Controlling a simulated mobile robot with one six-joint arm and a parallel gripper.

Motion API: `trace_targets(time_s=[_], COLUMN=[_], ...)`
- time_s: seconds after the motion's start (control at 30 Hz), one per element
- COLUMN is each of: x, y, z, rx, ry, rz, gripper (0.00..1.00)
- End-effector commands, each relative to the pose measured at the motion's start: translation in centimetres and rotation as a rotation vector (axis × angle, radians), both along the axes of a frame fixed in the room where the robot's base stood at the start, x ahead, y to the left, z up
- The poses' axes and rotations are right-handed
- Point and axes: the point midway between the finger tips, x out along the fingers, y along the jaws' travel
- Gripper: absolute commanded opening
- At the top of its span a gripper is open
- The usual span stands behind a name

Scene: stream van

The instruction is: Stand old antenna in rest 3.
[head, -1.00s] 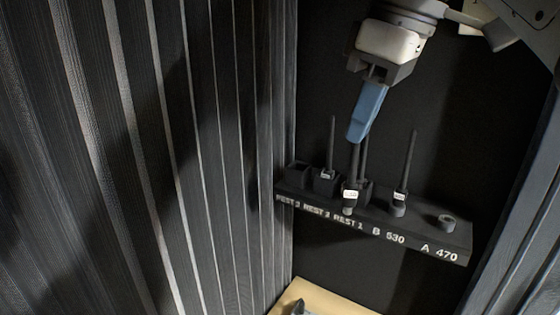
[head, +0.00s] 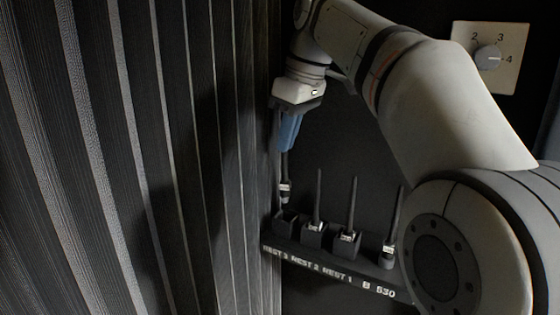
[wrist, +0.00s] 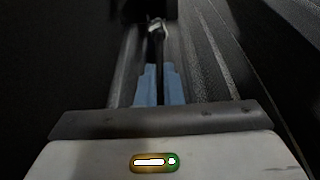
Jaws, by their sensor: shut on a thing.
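My gripper (head: 288,145) has blue fingers shut on a dark, thin antenna (head: 285,166). The antenna hangs nearly upright, with a pale label and its connector at the lower end. It also shows as a dark rod between the fingers (wrist: 159,88) in the wrist view. In the head view the connector is just above rest 3 (head: 285,224), the leftmost dark socket on the rack. I cannot tell whether its tip is inside the opening. A dark block covers the top of the wrist view, by the connector.
Rest 2 (head: 312,236) and rest 1 (head: 346,243) each hold an upright antenna. Another antenna (head: 392,225) stands at B 530. My arm hides the rack's right end. A ribbed dark wall (head: 190,160) is close on the left. A dial (head: 487,58) is at upper right.

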Motion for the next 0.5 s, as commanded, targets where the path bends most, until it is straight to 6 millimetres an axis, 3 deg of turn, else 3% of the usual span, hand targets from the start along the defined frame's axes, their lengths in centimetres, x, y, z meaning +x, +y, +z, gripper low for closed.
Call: trace_targets(time_s=[0.03,0.1,0.5], x=[0.9,0.5,0.4], y=[0.3,0.2,0.2], z=[0.1,-1.4,-5.7], rx=[-0.001,-0.001,-0.001], ry=[0.003,0.003,0.003], rz=[0.001,0.001,0.001], gripper=[0.00,0.00,0.00])
